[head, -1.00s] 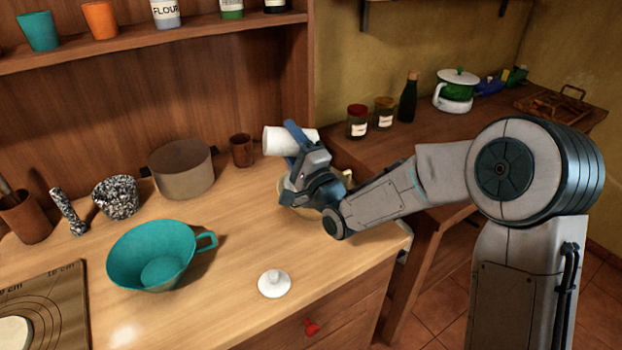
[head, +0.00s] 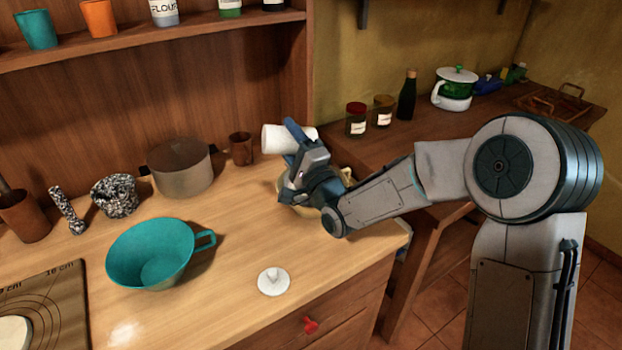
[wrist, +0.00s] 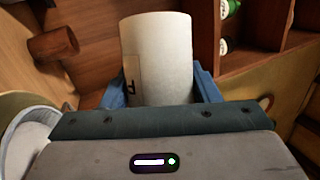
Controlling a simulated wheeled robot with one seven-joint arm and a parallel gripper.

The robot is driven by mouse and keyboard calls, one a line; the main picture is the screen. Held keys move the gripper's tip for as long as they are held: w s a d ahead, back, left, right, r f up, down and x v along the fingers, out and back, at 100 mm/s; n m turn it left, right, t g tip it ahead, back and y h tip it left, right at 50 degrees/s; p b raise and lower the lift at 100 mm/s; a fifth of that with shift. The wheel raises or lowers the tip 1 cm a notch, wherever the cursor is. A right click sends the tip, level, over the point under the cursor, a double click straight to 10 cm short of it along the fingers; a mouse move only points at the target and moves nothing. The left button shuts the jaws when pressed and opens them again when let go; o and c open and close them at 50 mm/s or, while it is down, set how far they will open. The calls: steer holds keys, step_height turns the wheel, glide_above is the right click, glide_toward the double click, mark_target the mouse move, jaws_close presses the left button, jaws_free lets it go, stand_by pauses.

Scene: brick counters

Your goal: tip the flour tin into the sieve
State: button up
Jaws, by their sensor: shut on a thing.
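My gripper (head: 299,140) is shut on a white tin (head: 280,139), which lies on its side in the air near the counter's right end. In the wrist view the tin (wrist: 158,55) stands between the blue fingers, part of a dark-lettered label at its left edge. I cannot tell which end is open. A teal vessel with flared sides and a loop handle (head: 150,250), perhaps the sieve, stands on the counter to the left, well apart from the tin. No mesh can be made out. A yellowish bowl (head: 284,193) is mostly hidden behind my gripper.
A white knobbed lid (head: 273,283) lies near the counter's front edge. A pot (head: 180,168), a brown cup (head: 241,150) and a speckled mortar (head: 115,196) stand along the back. Jars (head: 356,120) and a dark bottle (head: 407,97) stand on the right counter. The counter's middle is clear.

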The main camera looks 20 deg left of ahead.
steer(key=shift+r, duration=0.1)
